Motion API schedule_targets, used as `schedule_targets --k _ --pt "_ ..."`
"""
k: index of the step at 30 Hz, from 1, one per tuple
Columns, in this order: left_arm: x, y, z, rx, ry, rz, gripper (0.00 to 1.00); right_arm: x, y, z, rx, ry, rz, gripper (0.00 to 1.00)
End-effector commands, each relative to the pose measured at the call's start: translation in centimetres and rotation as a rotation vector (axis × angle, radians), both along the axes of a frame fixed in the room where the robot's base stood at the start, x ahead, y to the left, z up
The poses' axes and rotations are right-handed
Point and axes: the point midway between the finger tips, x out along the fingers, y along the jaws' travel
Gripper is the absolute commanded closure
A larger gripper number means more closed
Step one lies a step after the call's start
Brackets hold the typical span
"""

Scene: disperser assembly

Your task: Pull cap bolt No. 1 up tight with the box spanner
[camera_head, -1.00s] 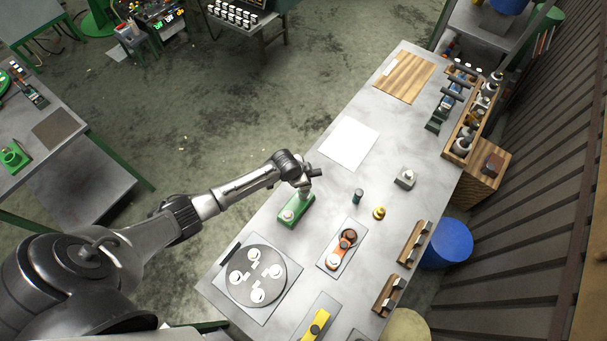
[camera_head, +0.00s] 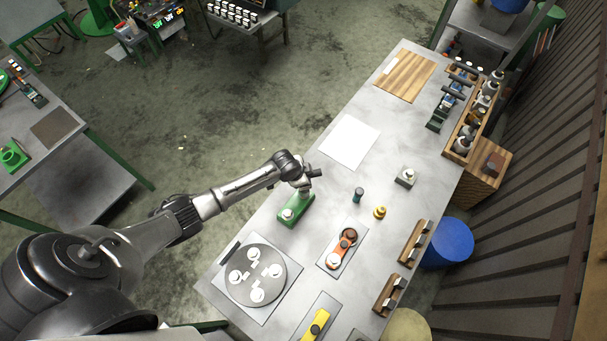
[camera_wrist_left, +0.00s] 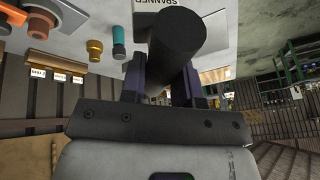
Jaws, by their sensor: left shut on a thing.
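My left gripper (camera_head: 303,183) is over the far end of the green block (camera_head: 297,211) on the bench. In the left wrist view its two fingers (camera_wrist_left: 165,85) are shut on a thick black cylindrical handle (camera_wrist_left: 178,40), which I take to be the box spanner's. The dark handle end (camera_head: 315,173) sticks out past the gripper in the head view. The spanner's lower end and any cap bolt under it are hidden. A white round part sits on the near end of the green block. My right gripper is not in view.
A teal cylinder (camera_head: 358,195) and a brass fitting (camera_head: 379,212) stand right of the gripper. An orange part (camera_head: 341,247) lies on a plate nearby. A round grey plate (camera_head: 256,275) is at the near left. White paper (camera_head: 349,142) lies beyond the gripper.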

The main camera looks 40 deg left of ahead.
Motion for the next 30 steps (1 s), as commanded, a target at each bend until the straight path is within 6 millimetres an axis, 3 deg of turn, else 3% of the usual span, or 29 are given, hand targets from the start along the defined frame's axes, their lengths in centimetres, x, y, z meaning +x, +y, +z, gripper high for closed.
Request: schedule_targets --k 23,30 --pt "0.1 0.0 -1.8 0.000 -0.004 -0.001 1.00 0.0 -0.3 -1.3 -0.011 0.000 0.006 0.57" --pt "0.2 0.2 -1.7 0.002 -0.004 -0.089 1.00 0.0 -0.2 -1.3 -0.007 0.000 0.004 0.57"
